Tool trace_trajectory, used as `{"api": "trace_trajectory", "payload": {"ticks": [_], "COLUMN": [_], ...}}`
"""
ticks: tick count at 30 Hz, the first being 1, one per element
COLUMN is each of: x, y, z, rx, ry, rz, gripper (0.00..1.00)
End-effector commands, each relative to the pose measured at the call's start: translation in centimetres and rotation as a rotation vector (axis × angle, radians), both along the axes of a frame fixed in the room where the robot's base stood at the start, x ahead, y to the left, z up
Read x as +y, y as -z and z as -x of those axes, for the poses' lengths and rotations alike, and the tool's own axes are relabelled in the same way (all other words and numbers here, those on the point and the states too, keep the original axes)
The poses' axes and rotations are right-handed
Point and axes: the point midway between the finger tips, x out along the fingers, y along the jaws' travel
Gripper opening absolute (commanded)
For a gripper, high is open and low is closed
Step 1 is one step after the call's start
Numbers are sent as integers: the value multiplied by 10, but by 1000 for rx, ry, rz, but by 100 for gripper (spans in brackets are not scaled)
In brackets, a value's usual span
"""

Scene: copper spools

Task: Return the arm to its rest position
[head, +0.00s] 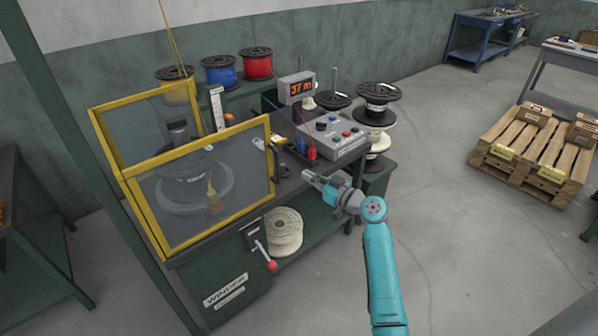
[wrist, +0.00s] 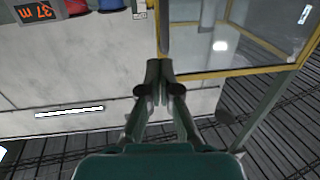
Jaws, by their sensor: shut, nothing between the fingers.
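My arm (head: 381,268) is teal and reaches up from the bottom of the head view, bent at a joint near the front of the winding bench. My gripper (head: 309,176) is at the bench's front right edge, pointing left toward the yellow-framed guard, with nothing held. In the wrist view my gripper (wrist: 159,75) has its two fingers together and empty. Behind the fingers that view shows a pale wall, the dark ceiling and the guard's yellow frame (wrist: 235,72).
The winding bench carries the yellow guard (head: 196,232), a control box (head: 335,138) and a display (head: 298,88) reading 37 m. A lever with a red knob (head: 271,265) sticks out in front. Spools (head: 377,104) stand behind. A pallet (head: 530,153) is at right; open floor lies between.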

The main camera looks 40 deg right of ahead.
Motion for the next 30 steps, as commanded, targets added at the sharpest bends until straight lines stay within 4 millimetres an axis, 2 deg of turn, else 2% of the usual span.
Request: {"api": "trace_trajectory", "payload": {"ticks": [3, 6, 17, 20, 23, 30], "x": [-4, -6, -2, 11, 35, 102], "y": [0, 0, 4, 22, 52, 125], "z": [15, 22, 27, 33, 46, 101], "rx": [1, 0, 7, 33, 79, 199], "ry": [1, 1, 3, 17, 49, 145], "rz": [0, 1, -4, -24, -53, -114], "gripper": [0, 0, 0, 0, 0, 0]}}
